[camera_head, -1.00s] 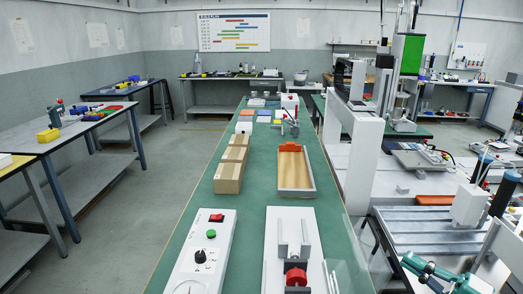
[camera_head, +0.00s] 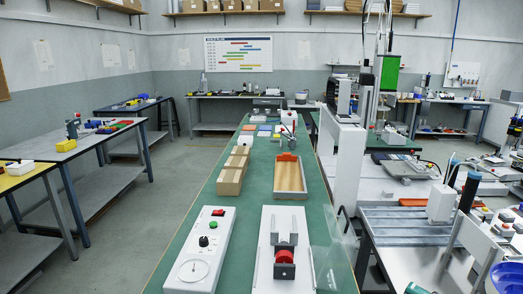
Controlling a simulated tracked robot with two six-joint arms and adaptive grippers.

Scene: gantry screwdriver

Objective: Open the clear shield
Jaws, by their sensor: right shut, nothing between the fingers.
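The clear shield (camera_head: 329,264) is a thin see-through panel at the right side of the white base plate (camera_head: 267,266), near the front of the green bench. Its outline is faint, and I cannot tell its exact angle. On the plate stand two grey uprights (camera_head: 275,231) and a red round part (camera_head: 284,257) in a dark holder. My right gripper shows only as a small dark shape (camera_head: 345,221) by the bench's right edge, beyond the shield and apparently apart from it. It is shut and empty. My left gripper is not in view.
A white control box (camera_head: 201,250) with a red switch, green button and dial stands left of the plate. Cardboard boxes (camera_head: 230,181) and a wooden-floored tray (camera_head: 290,177) lie farther back. A gantry with a slotted bed (camera_head: 400,228) stands to the right.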

